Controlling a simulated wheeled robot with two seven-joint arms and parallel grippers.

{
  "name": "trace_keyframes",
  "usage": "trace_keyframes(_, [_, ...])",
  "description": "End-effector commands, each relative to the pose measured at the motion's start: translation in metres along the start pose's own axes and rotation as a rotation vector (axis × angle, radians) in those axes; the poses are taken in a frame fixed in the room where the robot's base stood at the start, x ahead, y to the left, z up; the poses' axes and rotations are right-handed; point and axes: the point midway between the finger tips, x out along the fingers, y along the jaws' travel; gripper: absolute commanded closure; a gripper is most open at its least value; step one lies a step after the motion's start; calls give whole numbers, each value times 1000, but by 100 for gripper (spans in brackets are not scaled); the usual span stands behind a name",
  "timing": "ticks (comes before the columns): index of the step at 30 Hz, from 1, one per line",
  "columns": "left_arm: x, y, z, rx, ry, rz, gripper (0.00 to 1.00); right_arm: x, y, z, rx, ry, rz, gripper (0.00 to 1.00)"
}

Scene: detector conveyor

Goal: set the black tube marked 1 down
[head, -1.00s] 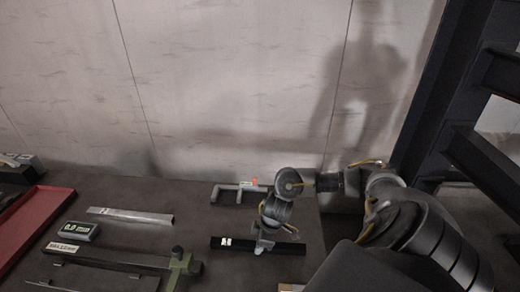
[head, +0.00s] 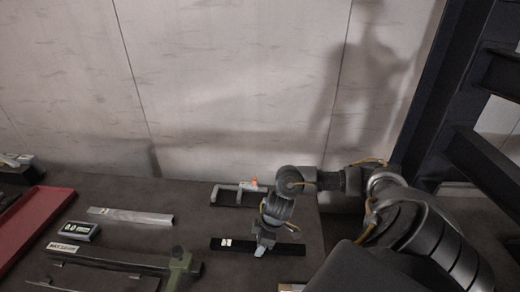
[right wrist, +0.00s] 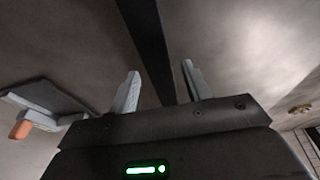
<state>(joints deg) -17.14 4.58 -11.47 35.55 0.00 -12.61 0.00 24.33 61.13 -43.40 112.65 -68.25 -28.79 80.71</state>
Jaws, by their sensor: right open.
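The black tube (head: 285,247) lies flat on the dark table with a small white label near its left end. The label is too small to read in the head view. My right gripper (head: 262,246) is above the middle of the tube with its fingers pointing down. In the right wrist view the black tube (right wrist: 149,45) runs between the two parted fingers of my right gripper (right wrist: 160,88), with gaps on both sides. My left gripper is not in view.
A grey bracket on a dark base (head: 238,193) stands behind the tube. To the left are a silver bar (head: 130,216), a digital readout (head: 75,231), a green-clamped fixture (head: 178,268) and a red tray (head: 30,225). Bare table lies between the bar and bracket.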

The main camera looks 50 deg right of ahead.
Motion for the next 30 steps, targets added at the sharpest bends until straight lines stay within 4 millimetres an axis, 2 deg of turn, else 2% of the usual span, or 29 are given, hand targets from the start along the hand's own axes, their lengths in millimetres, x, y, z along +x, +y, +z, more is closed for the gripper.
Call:
trace_keyframes(9, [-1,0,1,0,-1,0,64,-66,1,0,-4,1,5,51])
trace_keyframes(15, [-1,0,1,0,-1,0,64,-97,1,-1,-3,2,3,51])
trace_keyframes(21, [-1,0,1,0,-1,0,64,-110,0,0,-1,0,1,51])
trace_keyframes(30, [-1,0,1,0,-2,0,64,-111,0,0,-1,0,1,51])
